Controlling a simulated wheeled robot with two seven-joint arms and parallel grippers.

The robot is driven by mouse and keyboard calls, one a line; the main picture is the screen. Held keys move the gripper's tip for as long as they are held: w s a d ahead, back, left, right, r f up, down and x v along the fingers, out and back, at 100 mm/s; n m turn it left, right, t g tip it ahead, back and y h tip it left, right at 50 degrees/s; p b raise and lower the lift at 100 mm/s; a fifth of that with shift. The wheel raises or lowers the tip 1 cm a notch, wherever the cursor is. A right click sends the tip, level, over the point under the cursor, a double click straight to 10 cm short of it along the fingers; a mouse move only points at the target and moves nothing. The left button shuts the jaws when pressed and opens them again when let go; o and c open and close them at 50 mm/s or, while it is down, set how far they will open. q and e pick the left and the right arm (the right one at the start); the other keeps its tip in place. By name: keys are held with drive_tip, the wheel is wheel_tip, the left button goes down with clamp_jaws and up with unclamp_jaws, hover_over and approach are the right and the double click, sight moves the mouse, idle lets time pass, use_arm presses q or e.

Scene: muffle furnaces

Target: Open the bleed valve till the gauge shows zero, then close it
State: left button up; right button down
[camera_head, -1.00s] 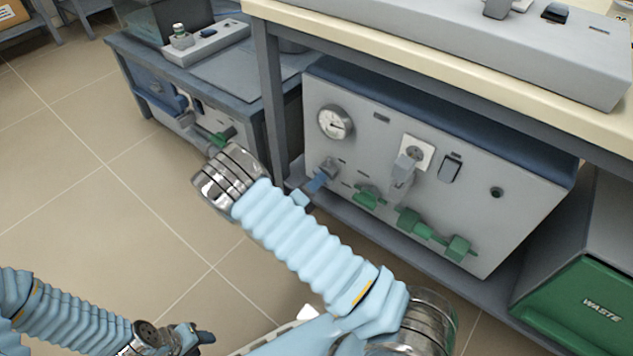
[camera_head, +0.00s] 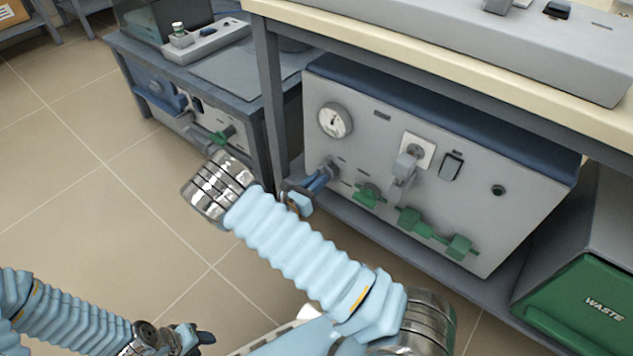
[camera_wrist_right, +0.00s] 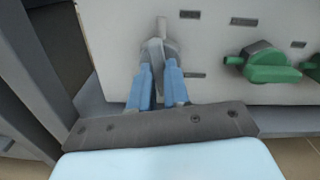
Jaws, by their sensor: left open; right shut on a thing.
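The grey panel carries a round white gauge (camera_head: 335,120) at its upper left; its dark needle looks near upright, but the scale is too small to read. Below it, at the panel's lower left, is a grey valve, mostly hidden by my gripper in the head view. In the right wrist view the valve handle (camera_wrist_right: 158,48) is a pale grey lever, upright in the picture. My right gripper (camera_head: 325,172) has its blue fingers shut on this handle, one on each side; they also show in the wrist view (camera_wrist_right: 160,78). My left gripper (camera_head: 192,338) is open and empty at the bottom left, far from the panel.
Several green valve handles (camera_head: 412,220) line the panel right of my right gripper. A grey plug (camera_head: 405,165) sits in a socket above them. A table leg (camera_head: 272,110) stands close left. A green waste bin (camera_head: 580,300) is at right. Floor at left is clear.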

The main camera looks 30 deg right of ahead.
drive_tip(key=shift+f+m, duration=0.1)
drive_tip(key=shift+m, duration=1.1)
drive_tip(key=c, duration=1.1)
unclamp_jaws()
drive_tip(key=v, duration=1.4)
drive_tip(key=shift+d, duration=0.1)
